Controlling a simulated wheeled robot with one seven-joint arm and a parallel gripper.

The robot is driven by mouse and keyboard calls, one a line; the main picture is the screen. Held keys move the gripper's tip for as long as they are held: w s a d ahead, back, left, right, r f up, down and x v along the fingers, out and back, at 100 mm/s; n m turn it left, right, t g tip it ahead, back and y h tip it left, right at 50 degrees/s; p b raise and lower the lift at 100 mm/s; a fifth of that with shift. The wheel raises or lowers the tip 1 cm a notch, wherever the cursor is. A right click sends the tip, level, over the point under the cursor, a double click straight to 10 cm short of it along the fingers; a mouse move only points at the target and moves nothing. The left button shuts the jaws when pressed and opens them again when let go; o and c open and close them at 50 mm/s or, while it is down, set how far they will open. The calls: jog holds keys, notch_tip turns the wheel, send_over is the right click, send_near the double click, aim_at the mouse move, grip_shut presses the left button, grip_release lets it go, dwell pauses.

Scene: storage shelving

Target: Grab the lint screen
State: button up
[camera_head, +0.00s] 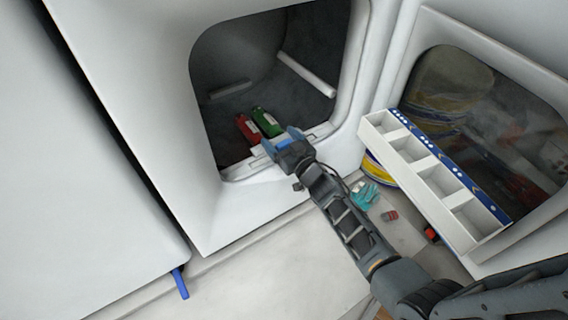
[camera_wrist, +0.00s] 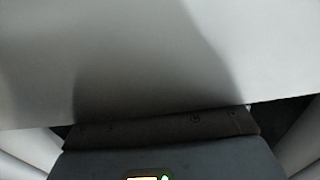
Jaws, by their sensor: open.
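A white machine has a dark drum opening (camera_head: 262,70) with a pale lower rim (camera_head: 236,173). No lint screen can be clearly told apart; part of the lower rim is hidden behind my gripper. My gripper (camera_head: 277,139) is at this rim, with its blue-marked end over the edge of the opening. It is open, and nothing is seen held in it. In the wrist view, a plain pale surface (camera_wrist: 130,60) fills most of the picture, with a shadow on it, close in front of the dark gripper body.
A red item (camera_head: 247,128) and a green item (camera_head: 267,121) lie just inside the opening, close to my gripper. A white compartment tray (camera_head: 432,180) is on the right by the open door. A teal item (camera_head: 366,194) and small red things lie below it.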

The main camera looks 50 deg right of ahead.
jog(key=shift+w, duration=0.1)
jog(key=c, duration=1.4)
jog(key=shift+c, duration=0.2)
jog(key=shift+r, duration=0.1)
